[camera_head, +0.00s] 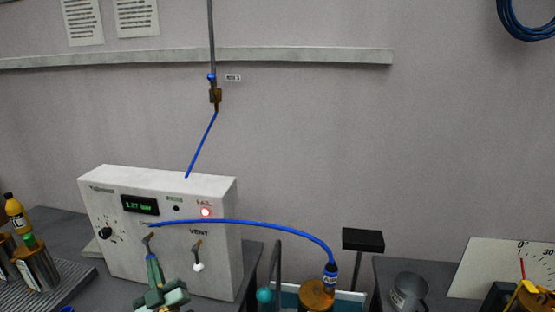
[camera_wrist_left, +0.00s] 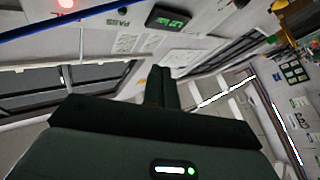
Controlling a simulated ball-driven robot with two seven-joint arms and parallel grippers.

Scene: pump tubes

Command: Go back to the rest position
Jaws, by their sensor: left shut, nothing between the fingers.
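My left gripper (camera_head: 151,258) is at the bottom left of the head view, in front of the white pump-test box (camera_head: 222,260). Its fingers are shut and empty, just below a small metal fitting (camera_head: 147,240) on the box front; whether they touch it I cannot tell. The gripper also fills the middle of the left wrist view (camera_wrist_left: 160,85) as a dark shape. A blue tube (camera_head: 270,228) arches from the box front to the top of a copper-coloured cylinder (camera_head: 317,293). My right gripper is in neither view.
The box has a green display (camera_head: 140,205), a lit red lamp (camera_head: 206,212) and a vent valve (camera_head: 197,252). A second blue tube (camera_head: 201,145) rises to a wall pipe. Metal cylinders (camera_head: 36,268) stand at left; a grey cylinder (camera_head: 408,292) and dial board (camera_head: 485,265) stand at right.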

